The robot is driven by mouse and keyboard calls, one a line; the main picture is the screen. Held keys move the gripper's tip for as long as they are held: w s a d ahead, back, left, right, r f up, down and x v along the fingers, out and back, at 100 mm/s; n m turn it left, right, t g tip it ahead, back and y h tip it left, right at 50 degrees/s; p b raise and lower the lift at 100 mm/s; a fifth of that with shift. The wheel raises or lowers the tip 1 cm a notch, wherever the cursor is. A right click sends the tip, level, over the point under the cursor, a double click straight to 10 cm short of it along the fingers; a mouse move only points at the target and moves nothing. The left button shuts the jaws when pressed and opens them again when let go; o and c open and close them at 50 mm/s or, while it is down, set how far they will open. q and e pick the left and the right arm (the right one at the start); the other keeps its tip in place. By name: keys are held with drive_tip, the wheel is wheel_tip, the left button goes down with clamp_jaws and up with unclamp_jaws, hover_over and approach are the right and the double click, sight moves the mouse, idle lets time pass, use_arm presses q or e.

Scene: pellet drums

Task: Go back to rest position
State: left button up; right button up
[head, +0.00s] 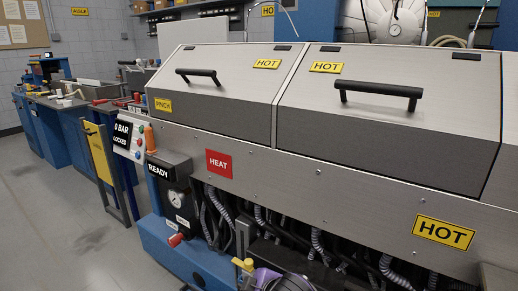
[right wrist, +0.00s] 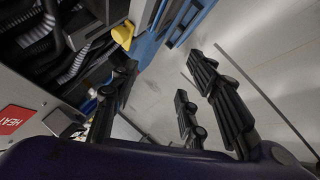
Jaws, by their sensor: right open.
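In the right wrist view my right gripper (right wrist: 162,78) is open, with its dark fingers spread wide and nothing between them. Beyond the fingers are the grey floor and the blue base of a machine. In the head view only a small purple and dark part shows at the bottom edge; I cannot tell its gripper state from there. My left gripper is in neither view.
A grey machine (head: 350,170) with two closed, handled lids fills the right of the head view. Exposed hoses (head: 315,245) hang below its panel. A yellow fitting (right wrist: 123,34) is close to the right gripper. Floor (head: 60,220) at the left is clear.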

drive_tip(key=s+d+f+m+g+h, duration=0.1)
drive_tip(key=s+d+f+m, duration=0.5)
drive_tip(key=s, duration=1.2)
drive_tip(key=s+d+f+m+h, duration=0.2)
drive_tip(key=s+d+f+m, duration=0.25)
drive_tip(key=s+d, duration=0.85)
drive_tip(key=s+d+f+m+g+h, duration=0.1)
drive_tip(key=s+d+f+m, duration=0.35)
drive_tip(key=s, duration=1.75)
use_arm(q)
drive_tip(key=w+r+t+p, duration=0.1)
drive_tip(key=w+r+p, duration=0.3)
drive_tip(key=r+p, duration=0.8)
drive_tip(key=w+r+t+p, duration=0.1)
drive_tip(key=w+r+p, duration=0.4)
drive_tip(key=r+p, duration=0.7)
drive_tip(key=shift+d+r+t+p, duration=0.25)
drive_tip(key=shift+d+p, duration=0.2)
drive_tip(key=shift+p, duration=0.3)
use_arm(e)
drive_tip(key=w+a+r+t, duration=0.1)
drive_tip(key=w+r, duration=0.3)
drive_tip(key=r, duration=0.7)
drive_tip(key=w+a+r+t, duration=0.1)
drive_tip(key=w+r, duration=0.3)
drive_tip(key=r, duration=0.7)
drive_tip(key=shift+w+r+t, duration=0.15)
drive_tip(key=shift+t, duration=0.35)
